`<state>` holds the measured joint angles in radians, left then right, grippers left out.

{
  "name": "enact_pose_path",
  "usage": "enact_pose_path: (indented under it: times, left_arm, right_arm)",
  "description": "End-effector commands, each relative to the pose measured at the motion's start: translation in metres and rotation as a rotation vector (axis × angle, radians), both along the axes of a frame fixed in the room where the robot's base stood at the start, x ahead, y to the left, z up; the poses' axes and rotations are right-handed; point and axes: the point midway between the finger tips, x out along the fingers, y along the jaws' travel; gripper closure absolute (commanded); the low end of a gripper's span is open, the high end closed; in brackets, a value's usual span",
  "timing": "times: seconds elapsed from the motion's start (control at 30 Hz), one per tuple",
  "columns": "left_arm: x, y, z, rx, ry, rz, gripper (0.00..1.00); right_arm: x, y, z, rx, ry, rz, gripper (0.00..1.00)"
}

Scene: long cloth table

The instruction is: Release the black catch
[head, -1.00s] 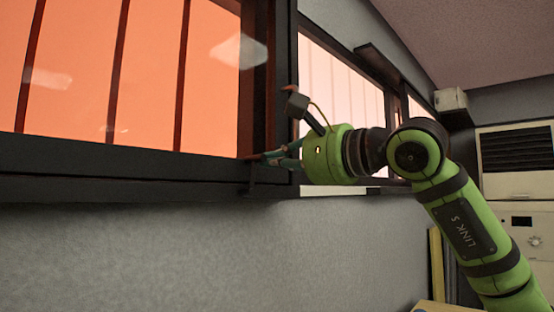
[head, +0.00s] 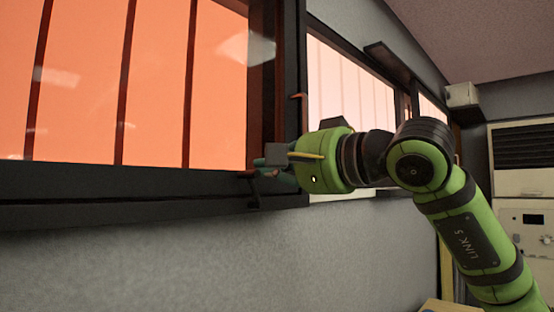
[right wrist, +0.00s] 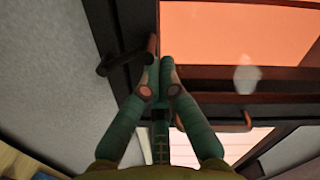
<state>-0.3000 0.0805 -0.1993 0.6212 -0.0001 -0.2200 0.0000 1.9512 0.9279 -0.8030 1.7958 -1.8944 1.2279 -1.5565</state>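My right gripper (head: 262,170) is at the lower corner of the dark window frame; its teal fingers come together at the tips (right wrist: 159,65) and look shut, with nothing clearly between them. A short black bar, likely the black catch (right wrist: 122,59), sticks out from the frame just left of the fingertips in the right wrist view. In the head view a dark bracket (head: 260,195) under the gripper may be the same part. A red piece (right wrist: 152,43) lies right at the fingertips; I cannot tell whether they touch it. My left gripper is not in view.
An orange-red hook (head: 300,97) is on the frame upright above the gripper; it also shows in the right wrist view (right wrist: 236,122). The orange window pane (head: 75,80) is at left. The grey wall (head: 150,265) below is clear. A pale cabinet (head: 522,190) stands at right.

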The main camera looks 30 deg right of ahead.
Motion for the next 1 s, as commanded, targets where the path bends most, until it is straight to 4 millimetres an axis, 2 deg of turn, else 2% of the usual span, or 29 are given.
enact_pose_path:
  times: [0.33, 0.73, 0.87, 1.0]
  left_arm:
    - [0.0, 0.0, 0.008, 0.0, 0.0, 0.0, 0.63]
    - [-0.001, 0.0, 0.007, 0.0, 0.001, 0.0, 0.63]
    - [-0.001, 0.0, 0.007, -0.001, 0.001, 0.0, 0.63]
    - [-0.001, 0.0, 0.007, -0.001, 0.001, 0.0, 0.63]
  right_arm:
    - [-0.006, 0.017, -0.005, -0.288, -0.1, 0.001, 1.0]
    - [-0.01, 0.018, -0.006, -0.281, -0.1, -0.002, 1.0]
    - [-0.025, 0.012, -0.005, -0.281, -0.1, -0.002, 1.0]
    - [-0.053, 0.002, -0.003, -0.28, -0.103, -0.003, 1.0]
